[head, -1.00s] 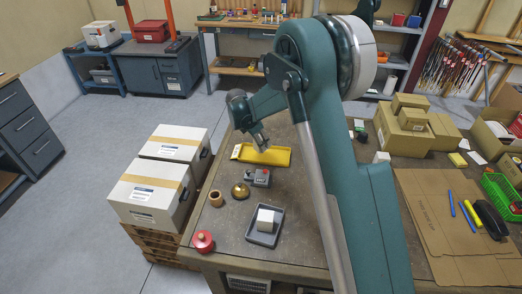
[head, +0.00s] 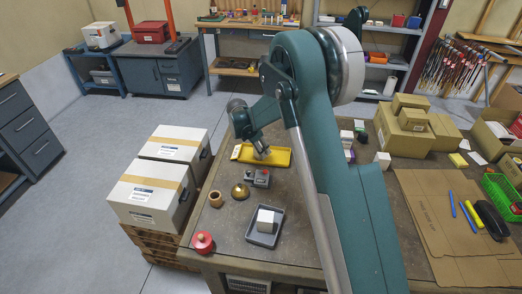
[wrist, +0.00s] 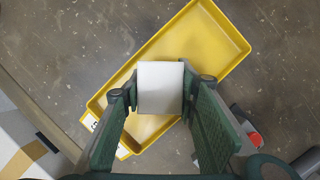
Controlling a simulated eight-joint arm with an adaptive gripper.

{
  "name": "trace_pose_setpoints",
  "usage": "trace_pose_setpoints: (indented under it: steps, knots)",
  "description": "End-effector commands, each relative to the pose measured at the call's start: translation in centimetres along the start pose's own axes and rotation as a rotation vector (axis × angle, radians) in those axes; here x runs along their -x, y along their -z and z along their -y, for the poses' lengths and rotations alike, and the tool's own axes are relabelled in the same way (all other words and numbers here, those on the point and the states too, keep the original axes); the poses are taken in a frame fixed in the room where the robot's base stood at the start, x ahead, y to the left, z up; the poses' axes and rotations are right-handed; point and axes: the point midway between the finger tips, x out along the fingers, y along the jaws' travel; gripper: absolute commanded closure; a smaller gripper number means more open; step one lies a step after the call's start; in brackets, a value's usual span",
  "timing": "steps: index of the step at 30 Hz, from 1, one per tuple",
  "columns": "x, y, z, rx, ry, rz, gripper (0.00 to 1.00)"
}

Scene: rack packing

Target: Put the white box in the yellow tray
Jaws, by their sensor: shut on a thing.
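The yellow tray (head: 279,157) lies on the workbench below my arm, with a pale label at its left end. It also fills the middle of the wrist view (wrist: 205,43). My gripper (wrist: 160,90) is shut on a white box (wrist: 160,87), one finger on each side. The box is over the tray's middle; whether it touches the tray floor I cannot tell. In the head view my gripper (head: 262,152) is at the tray and the held box is hard to make out. Another white box (head: 265,219) sits in the grey tray (head: 254,238) nearer the front.
A grey device (head: 257,178) with a red button, a brass dome (head: 240,191), a wooden ring (head: 216,198) and a red round object (head: 203,242) stand near the yellow tray. Cardboard boxes (head: 411,118) stand right of my arm. Bare bench lies between the small things.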

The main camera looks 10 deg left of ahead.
Motion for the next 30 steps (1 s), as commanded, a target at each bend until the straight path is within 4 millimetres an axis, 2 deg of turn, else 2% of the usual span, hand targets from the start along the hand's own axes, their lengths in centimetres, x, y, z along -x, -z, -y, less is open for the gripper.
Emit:
trace_pose_setpoints:
  steps: [9,10,13,24,30]
  knots:
    - [-0.30,0.12,0.00,0.000,0.000,0.000,0.85]
    - [-0.32,0.13,0.00,0.000,0.000,0.000,0.69]
    - [-0.25,0.10,0.00,0.000,0.000,0.000,0.55]
    - [-0.18,0.07,0.00,0.000,0.000,0.000,0.55]
    - [0.58,-0.03,-0.02,0.000,0.000,0.000,0.55]
